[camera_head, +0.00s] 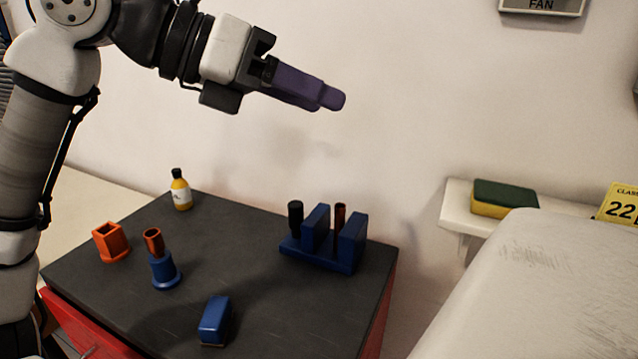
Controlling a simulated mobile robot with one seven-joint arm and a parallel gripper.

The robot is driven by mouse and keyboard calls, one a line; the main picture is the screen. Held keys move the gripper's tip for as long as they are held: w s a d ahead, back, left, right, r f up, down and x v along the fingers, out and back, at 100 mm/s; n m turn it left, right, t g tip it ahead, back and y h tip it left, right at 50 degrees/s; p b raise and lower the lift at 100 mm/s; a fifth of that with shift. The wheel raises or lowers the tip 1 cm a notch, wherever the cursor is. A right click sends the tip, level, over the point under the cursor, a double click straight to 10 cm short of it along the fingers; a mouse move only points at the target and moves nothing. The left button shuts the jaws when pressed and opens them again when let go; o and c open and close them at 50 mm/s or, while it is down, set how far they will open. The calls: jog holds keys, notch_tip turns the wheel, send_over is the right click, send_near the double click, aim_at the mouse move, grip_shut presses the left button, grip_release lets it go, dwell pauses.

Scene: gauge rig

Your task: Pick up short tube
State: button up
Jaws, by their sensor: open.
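A copper-coloured tube (153,240) stands upright in a round blue holder (163,270) at the left of the dark table. Another copper-coloured tube (340,215) stands in the blue rack (325,258), mostly hidden between its raised blocks. I cannot tell for sure which is the short tube. My gripper (331,97) has purple fingers and is open and empty. It is high above the table, pointing right, well away from both tubes. The fingers overlap in this view, so the gap between them is hidden.
An orange square holder (111,243) and a yellow bottle (180,190) stand on the dark table (270,310). A black cylinder (295,213) is at the rack's left. A blue block (214,319) lies near the front. A sponge (503,197) sits on a white shelf at right.

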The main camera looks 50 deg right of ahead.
jog(key=w+d+f+n+t+y+b, duration=0.1)
jog(key=w+d+f+n+t+y, duration=0.1)
jog(key=w+d+f+t+y, duration=0.35)
jog(key=t, duration=0.2)
send_near(339, 206)
notch_tip(339, 206, down, 3)
jog(key=w+d, duration=0.1)
jog(key=shift+n+g+y, duration=0.25)
jog(key=shift+n+y, duration=0.1)
jog(key=shift+n, duration=0.05)
jog(key=shift+s+d+x, duration=0.15)
jog(key=shift+d+x, duration=0.05)
jog(key=shift+x, duration=1.1)
jog(key=shift+s+d+x, duration=0.15)
jog(key=shift+d+x, duration=0.05)
jog(key=shift+x, duration=1.1)
jog(key=shift+r, duration=0.2)
grip_shut()
